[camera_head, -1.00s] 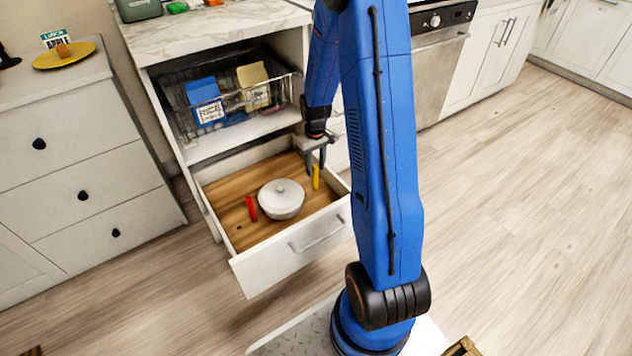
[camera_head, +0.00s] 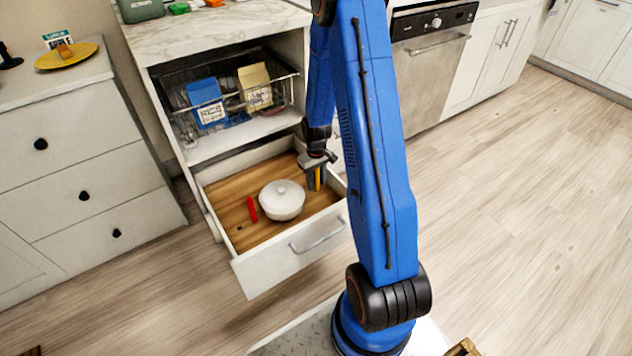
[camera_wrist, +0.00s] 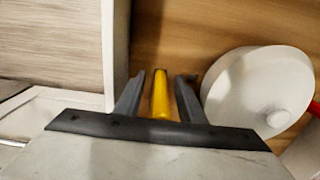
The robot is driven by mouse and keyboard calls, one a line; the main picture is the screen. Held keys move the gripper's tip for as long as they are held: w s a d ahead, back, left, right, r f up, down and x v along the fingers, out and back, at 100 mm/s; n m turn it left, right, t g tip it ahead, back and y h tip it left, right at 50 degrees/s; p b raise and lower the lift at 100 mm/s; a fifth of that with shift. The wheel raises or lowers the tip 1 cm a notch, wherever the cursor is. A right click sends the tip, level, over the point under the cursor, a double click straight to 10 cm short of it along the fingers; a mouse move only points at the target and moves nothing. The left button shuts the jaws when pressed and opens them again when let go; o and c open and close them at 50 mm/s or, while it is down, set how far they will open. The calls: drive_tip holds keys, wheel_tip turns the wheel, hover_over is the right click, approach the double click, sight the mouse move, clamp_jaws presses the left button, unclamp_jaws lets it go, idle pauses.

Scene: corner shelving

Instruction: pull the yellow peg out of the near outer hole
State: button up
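The yellow peg (camera_head: 317,180) stands at the right side of the wooden drawer floor (camera_head: 228,195). My gripper (camera_head: 316,182) is down over it from above, with fingers pointing down. In the wrist view, the yellow peg (camera_wrist: 160,95) lies between the two grey fingers, with a gap visible on each side. The gripper is open around the peg and does not appear to press on it. The hole under the peg is hidden. A red peg (camera_head: 252,208) stands at the left of the drawer floor.
A white lidded pot (camera_head: 282,204) stands in the drawer between the pegs, close to my right finger in the wrist view (camera_wrist: 245,95). The drawer front (camera_head: 290,255) and side walls surround the space. A wire basket (camera_head: 180,128) with boxes is on the shelf above.

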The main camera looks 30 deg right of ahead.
sight(316, 172)
drive_tip(key=shift+f, duration=0.6)
idle(0.6)
clamp_jaws()
drive_tip(key=shift+r, duration=0.2)
drive_tip(key=shift+r, duration=2.8)
